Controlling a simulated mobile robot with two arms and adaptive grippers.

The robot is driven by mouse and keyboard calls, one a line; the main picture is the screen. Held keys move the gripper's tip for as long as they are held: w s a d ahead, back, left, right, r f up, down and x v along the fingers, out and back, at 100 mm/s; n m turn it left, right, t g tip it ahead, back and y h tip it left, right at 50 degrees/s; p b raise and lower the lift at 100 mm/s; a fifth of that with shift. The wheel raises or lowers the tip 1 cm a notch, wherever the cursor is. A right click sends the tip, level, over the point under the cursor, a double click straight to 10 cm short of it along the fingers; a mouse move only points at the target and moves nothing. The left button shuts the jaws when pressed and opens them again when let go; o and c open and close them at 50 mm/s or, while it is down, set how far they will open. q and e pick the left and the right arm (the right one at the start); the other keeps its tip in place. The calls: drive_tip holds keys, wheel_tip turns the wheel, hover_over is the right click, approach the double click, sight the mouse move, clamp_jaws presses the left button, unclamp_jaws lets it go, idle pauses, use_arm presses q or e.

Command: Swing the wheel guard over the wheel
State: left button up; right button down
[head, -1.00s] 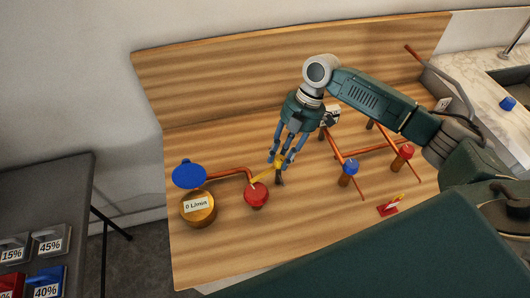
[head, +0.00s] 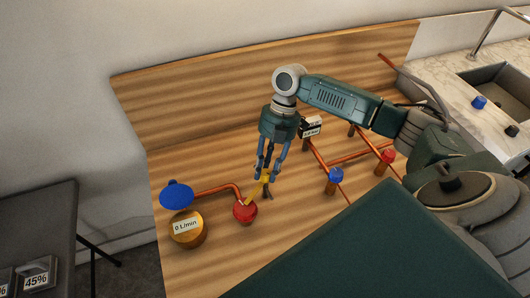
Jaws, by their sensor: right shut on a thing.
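A round red wheel (head: 245,212) sits low on the wooden panel, at the end of a copper pipe. A yellow bar (head: 259,189) reaches from the wheel up and right; it may be the wheel guard, but I cannot tell for sure. My right gripper (head: 267,172) points down, with its fingers shut on the upper end of the yellow bar. The fingers partly hide that end. The bar stands out beside the wheel's upper right and leaves most of the wheel's face uncovered. My left gripper is not in view.
A brass gauge reading 0 L/min (head: 187,229) with a blue disc (head: 176,194) is left of the wheel. A short dark peg (head: 268,194) stands near the bar. A blue knob (head: 335,174) and another red knob (head: 388,155) sit on pipes at right.

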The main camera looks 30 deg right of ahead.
drive_tip(key=c, duration=1.6)
unclamp_jaws()
drive_tip(key=shift+s, duration=0.1)
drive_tip(key=shift+o, duration=0.7)
drive_tip(key=shift+s+r, duration=0.1)
drive_tip(key=shift+s, duration=0.05)
drive_tip(key=shift+d+r, duration=0.1)
drive_tip(key=shift+r, duration=0.15)
drive_tip(key=v, duration=1.1)
drive_tip(key=shift+r, duration=0.25)
drive_tip(key=shift+f, duration=0.1)
